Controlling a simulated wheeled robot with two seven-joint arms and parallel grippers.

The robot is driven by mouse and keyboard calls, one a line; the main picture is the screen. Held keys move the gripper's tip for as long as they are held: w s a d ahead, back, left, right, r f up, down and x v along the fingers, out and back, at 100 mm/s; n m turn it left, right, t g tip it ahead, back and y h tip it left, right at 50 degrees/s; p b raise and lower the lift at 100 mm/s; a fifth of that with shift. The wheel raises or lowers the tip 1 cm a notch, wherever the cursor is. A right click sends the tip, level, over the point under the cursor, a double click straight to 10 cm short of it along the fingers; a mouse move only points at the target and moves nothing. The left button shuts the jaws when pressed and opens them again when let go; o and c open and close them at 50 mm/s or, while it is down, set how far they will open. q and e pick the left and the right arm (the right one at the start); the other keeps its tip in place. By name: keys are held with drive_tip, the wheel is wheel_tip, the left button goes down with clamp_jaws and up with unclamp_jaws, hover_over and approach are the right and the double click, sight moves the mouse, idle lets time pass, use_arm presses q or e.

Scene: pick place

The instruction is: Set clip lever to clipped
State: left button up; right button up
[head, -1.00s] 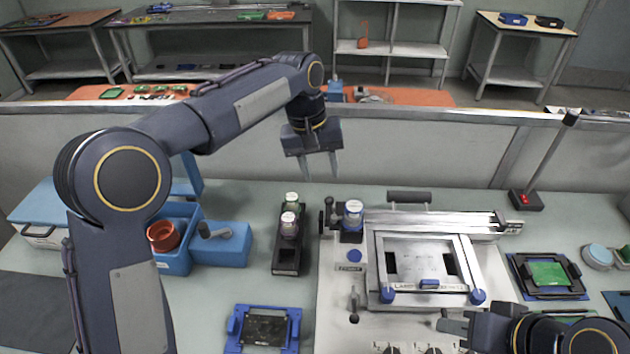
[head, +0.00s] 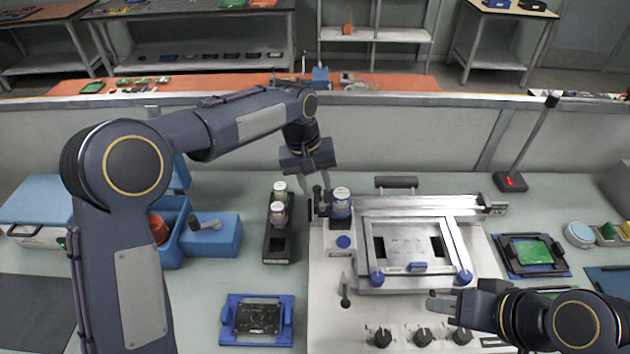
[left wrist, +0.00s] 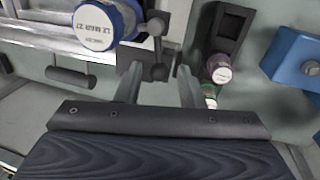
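A dark lever with ball knobs (left wrist: 157,42) stands beside a jar with a blue and white cap (left wrist: 105,24) in the left wrist view; it looks like the clip lever. In the head view the jar (head: 341,202) sits at the upper left corner of the metal fixture (head: 385,285), and the lever beside it is partly hidden by my gripper. My left gripper (head: 321,187) is open just above the lever; its fingers (left wrist: 160,80) are apart with the lever between them in the picture, contact unclear. My right gripper (head: 438,302) hovers low over the fixture's front; its opening is unclear.
A black holder with two small bottles (head: 278,240) stands left of the fixture. A blue bin (head: 172,245) and a blue box (head: 215,235) are further left. A second small lever (head: 345,292) and several dark knobs (head: 424,336) are on the fixture's front.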

use_arm(q)
clamp_jaws()
drive_tip(key=shift+w+d+r+m+p, duration=0.1)
drive_tip(key=shift+d+r+m+p, duration=0.2)
drive_tip(key=shift+m+p, duration=0.55)
drive_tip(key=shift+d+f+m+g+p, duration=0.1)
drive_tip(key=shift+d+m+g+p, duration=0.1)
drive_tip(key=shift+m+g+p, duration=0.15)
drive_tip(key=shift+d+f+m, duration=0.15)
drive_tip(key=shift+m, duration=0.15)
drive_tip(key=shift+o, duration=1)
unclamp_jaws()
drive_tip(key=r, duration=0.2)
drive_tip(key=a+r, duration=0.1)
drive_tip(key=r, duration=0.2)
drive_tip(key=r+b, duration=0.1)
drive_tip(key=r, duration=0.1)
drive_tip(key=shift+w+a+r, duration=0.2)
drive_tip(key=shift+a+r, duration=0.1)
drive_tip(key=shift+r, duration=0.05)
